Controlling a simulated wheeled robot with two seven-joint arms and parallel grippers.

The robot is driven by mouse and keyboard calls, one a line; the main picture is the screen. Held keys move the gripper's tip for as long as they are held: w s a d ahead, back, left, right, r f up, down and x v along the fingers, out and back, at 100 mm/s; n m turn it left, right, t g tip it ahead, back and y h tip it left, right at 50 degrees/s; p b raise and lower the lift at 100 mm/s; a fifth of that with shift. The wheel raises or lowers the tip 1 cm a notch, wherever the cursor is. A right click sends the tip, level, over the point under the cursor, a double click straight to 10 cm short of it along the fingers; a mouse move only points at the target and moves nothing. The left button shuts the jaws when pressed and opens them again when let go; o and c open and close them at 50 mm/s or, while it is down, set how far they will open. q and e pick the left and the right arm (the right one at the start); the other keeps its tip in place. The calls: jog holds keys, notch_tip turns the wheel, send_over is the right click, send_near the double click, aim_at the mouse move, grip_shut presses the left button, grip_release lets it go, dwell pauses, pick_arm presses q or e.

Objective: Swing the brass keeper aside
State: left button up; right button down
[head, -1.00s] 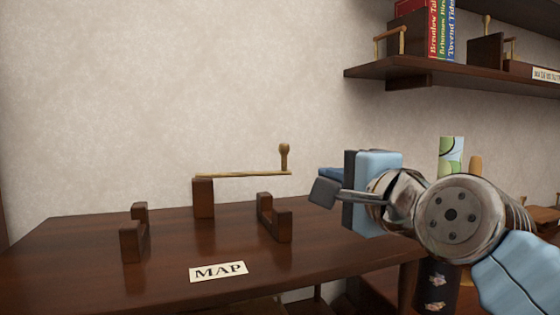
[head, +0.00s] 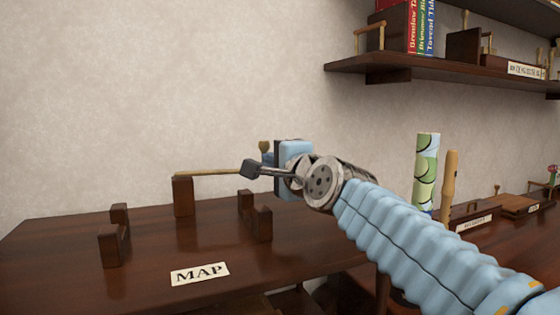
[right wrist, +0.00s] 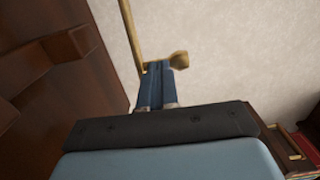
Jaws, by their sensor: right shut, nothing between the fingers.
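The brass keeper (head: 210,172) is a thin bar reaching right from the top of a dark wooden post (head: 183,197), with an upright knob (head: 264,146) at its free end. My right gripper (head: 267,158) is at that free end, and my arm hides part of the bar. In the right wrist view the blue fingers (right wrist: 156,82) are closed together, empty, right at the knob (right wrist: 178,60) and the end of the bar (right wrist: 131,28). I cannot tell whether they touch it. My left gripper is not in view.
Two notched wooden cradles (head: 113,240) (head: 262,222) stand on the dark table (head: 70,275), with a MAP label (head: 200,273) in front. A patterned roll (head: 427,165) stands upright at right. A shelf (head: 430,66) with books hangs above right. The wall is close behind.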

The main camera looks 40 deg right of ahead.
dwell(0.3)
jog(key=w+d, duration=0.1)
jog(key=w+n+y+b, duration=0.1)
jog(key=shift+w+d, duration=0.3)
jog(key=shift+d, duration=0.05)
jog(key=shift+r, duration=0.1)
jog(key=shift+s, duration=0.1)
